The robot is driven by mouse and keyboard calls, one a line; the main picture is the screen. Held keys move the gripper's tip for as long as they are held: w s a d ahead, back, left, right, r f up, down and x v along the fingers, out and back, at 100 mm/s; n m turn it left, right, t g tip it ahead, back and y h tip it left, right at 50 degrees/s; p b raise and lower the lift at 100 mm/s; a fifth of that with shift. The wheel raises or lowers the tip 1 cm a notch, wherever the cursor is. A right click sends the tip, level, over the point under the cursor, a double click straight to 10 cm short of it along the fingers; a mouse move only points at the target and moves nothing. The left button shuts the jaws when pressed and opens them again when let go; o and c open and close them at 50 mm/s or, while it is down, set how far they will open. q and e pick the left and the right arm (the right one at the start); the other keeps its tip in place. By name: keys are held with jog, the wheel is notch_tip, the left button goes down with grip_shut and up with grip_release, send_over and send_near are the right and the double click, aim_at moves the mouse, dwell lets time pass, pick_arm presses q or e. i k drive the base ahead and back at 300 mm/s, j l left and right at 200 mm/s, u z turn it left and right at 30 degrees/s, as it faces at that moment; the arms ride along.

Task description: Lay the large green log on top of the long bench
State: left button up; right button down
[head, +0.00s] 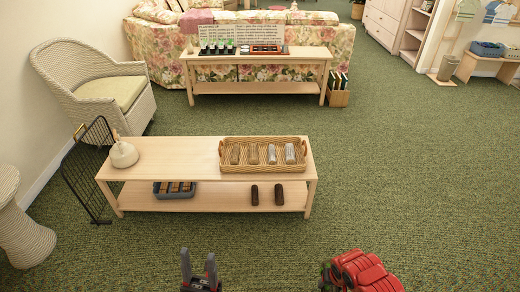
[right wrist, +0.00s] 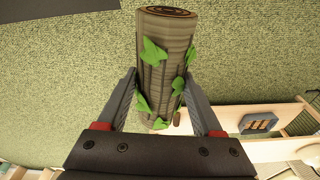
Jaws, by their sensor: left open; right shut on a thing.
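The large log (right wrist: 168,60), grey-brown with green leaves, is between the fingers of my right gripper (right wrist: 160,82) in the right wrist view. My right gripper is shut on it. In the head view only a sliver of the log (head: 325,278) shows beside the red right arm at the bottom; the rest is hidden. A long low wooden bench (head: 185,152) with a lower shelf stands ahead and to the left of the log. My left gripper (head: 198,264) is open and empty at the bottom of the head view, in front of the bench.
A wicker basket (head: 262,140) of small logs fills the bench top's right part; a cream jug (head: 123,154) stands at its left end. The top between them is bare. The shelf holds a blue bin (head: 174,190) and two dark logs. A black mesh screen (head: 88,168) stands left.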

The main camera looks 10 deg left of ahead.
aim_at(193, 162)
jog(key=i+j, duration=0.15)
jog(key=i, duration=0.3)
jog(key=i+j, duration=0.2)
jog(key=i, duration=0.25)
jog(key=i+j+u, duration=0.1)
jog(key=i, duration=0.35)
jog(key=i+j, duration=0.1)
jog(key=j, duration=0.25)
jog(key=i+j, duration=0.15)
jog(key=j, duration=0.2)
jog(key=i+j, duration=0.1)
jog(key=j, duration=0.25)
jog(key=i+j, duration=0.15)
jog(key=j, duration=0.25)
jog(key=j+u, duration=0.1)
jog(key=j, duration=1.3)
